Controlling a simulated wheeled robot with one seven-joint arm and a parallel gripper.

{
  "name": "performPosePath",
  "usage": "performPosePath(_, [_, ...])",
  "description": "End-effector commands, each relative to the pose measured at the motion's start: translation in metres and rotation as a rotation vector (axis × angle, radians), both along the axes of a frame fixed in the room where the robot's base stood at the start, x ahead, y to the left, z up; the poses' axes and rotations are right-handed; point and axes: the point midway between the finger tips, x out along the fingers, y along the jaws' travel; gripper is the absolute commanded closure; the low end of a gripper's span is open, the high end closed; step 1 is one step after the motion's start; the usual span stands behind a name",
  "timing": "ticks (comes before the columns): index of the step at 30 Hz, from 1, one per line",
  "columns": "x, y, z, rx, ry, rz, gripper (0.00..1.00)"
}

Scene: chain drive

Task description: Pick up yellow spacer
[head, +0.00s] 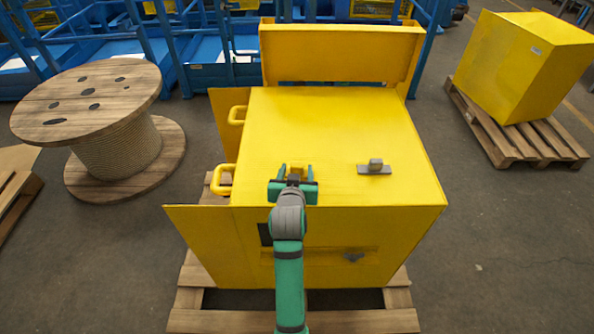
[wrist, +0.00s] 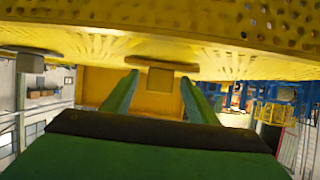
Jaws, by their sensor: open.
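The yellow spacer (head: 297,169) is a small block on the top of the large yellow cabinet (head: 330,120), near its front left. In the wrist view, which looks upside down, the spacer (wrist: 160,79) hangs from the yellow surface with a flat strip at its base. My gripper (head: 296,172) is open, with its green fingers pointing at the spacer from the front. In the wrist view my gripper (wrist: 158,84) shows one finger on each side of the spacer, with gaps. I cannot tell how far the spacer reaches between the fingers.
A grey block on a flat plate (head: 375,167) sits to the right on the cabinet top. A raised yellow panel (head: 340,55) stands at the back. Yellow handles (head: 222,180) stick out at the left edge. The cabinet top behind the spacer is clear.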

Motion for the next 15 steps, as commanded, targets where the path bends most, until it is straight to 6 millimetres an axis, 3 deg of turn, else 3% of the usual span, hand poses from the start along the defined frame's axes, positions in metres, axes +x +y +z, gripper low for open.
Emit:
performPosePath(5, [0.0003, -0.0002, 0.0, 0.0, 0.0, 0.0, 0.47])
performPosePath(11, [0.0002, -0.0002, -0.0001, 0.0, 0.0, 0.0, 0.9])
performPosePath(12, [0.0001, -0.0001, 0.0, 0.0, 0.0, 0.0, 0.95])
performPosePath(15, [0.0001, -0.0001, 0.0004, 0.0, -0.001, 0.0, 0.95])
